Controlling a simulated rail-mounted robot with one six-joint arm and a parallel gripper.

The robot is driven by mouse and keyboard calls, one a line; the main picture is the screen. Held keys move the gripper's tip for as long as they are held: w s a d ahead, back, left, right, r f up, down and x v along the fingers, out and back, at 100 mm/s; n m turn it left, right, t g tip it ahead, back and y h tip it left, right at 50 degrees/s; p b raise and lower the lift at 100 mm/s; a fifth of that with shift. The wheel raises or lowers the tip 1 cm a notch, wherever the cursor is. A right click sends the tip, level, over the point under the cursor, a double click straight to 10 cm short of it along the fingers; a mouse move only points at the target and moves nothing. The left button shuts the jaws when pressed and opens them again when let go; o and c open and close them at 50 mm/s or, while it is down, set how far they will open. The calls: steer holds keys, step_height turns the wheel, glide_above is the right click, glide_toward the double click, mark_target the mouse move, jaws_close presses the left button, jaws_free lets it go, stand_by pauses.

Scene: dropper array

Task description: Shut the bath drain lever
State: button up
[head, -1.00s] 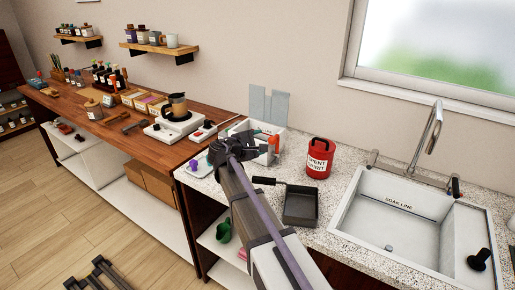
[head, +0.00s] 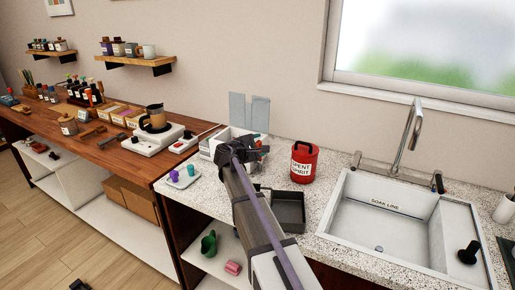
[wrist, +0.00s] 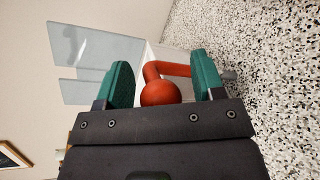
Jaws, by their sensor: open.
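An orange-red lever with a round ball knob (wrist: 160,93) shows in the wrist view. Its bent arm runs to the right behind the knob, beside a white surface. My gripper (wrist: 162,80) is open, with one green fingertip on each side of the knob and gaps between. In the head view my gripper (head: 243,150) is over the counter, in front of a white box (head: 212,139) that it partly hides. The lever is mostly hidden there behind the gripper. I cannot tell whether the lever touches a finger.
A red can labelled SPENT SPIRIT (head: 304,162) stands right of my gripper. A dark tray (head: 288,208) lies in front of it. A white sink (head: 350,222) is farther right. A small tray with purple and teal pieces (head: 183,180) lies to the left. Two grey panels (head: 249,112) stand behind.

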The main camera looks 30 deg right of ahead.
steer(key=shift+c, duration=0.3)
steer(key=c, duration=0.8)
steer(key=shift+w+a+m+g, duration=0.1)
steer(key=shift+w+m+g, duration=0.05)
steer(key=shift+m+g, duration=0.2)
steer(key=o, duration=0.9)
steer(key=shift+c, duration=0.2)
steer(key=p+v, duration=0.2)
steer(key=v, duration=0.9)
steer(key=shift+f, duration=0.1)
